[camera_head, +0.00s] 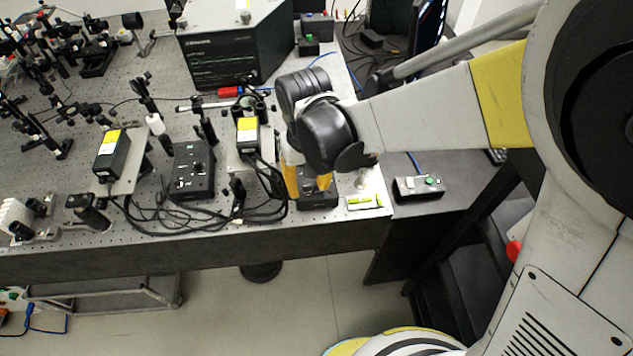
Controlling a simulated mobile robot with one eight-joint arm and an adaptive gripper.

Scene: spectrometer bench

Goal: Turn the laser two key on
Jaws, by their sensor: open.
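My gripper (308,184) is at the front right of the optical bench, pointing down. Its two orange fingers are apart, and nothing shows between them. The fingers are over or at a black control box (318,202), most of which they and my wrist hide. The key on this box cannot be made out, nor whether a finger touches it. A similar black control box (192,172) with a knob stands further left in full view. No readable label shows which box belongs to laser two.
Black cables (255,205) loop along the front edge. A small spirit level (365,201) lies right of my gripper. A grey button box (419,187) sits on the lower dark table at right.

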